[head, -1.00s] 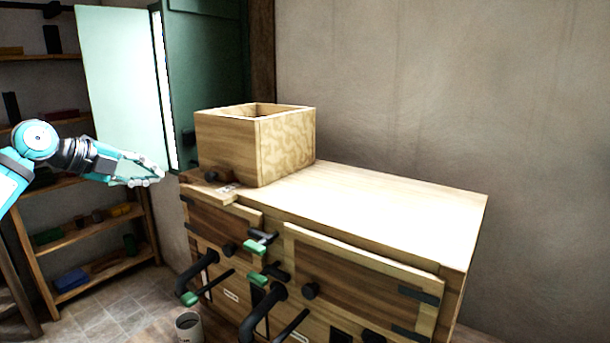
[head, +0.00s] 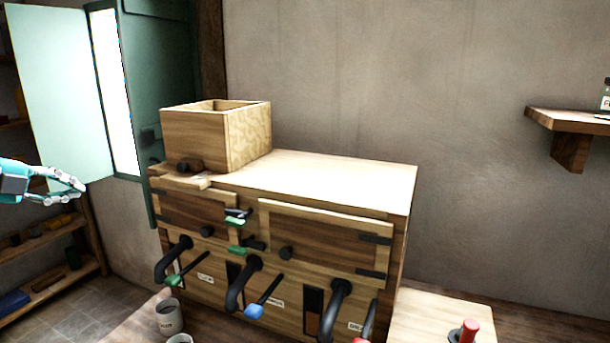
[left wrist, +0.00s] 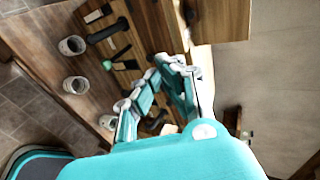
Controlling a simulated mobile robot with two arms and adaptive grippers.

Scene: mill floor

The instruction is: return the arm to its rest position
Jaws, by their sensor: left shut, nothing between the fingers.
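My left gripper (head: 70,188) is at the left edge of the head view, in the air to the left of the wooden machine cabinet (head: 330,175). Its fingers are closed with nothing between them. In the left wrist view the same gripper (left wrist: 165,75) shows its teal and white fingers in front of the cabinet's face. Only the hand and a short bit of the wrist show in the head view; the rest of the left arm is out of frame. My right gripper is not in view.
An open wooden box (head: 215,137) sits on the cabinet. Black spouts with coloured levers stick out of its front. Grey cups (head: 168,317) stand below. A green cabinet with an open door (head: 58,95) and wooden shelves (head: 50,240) are behind the gripper. A red knob (head: 468,331) is at lower right.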

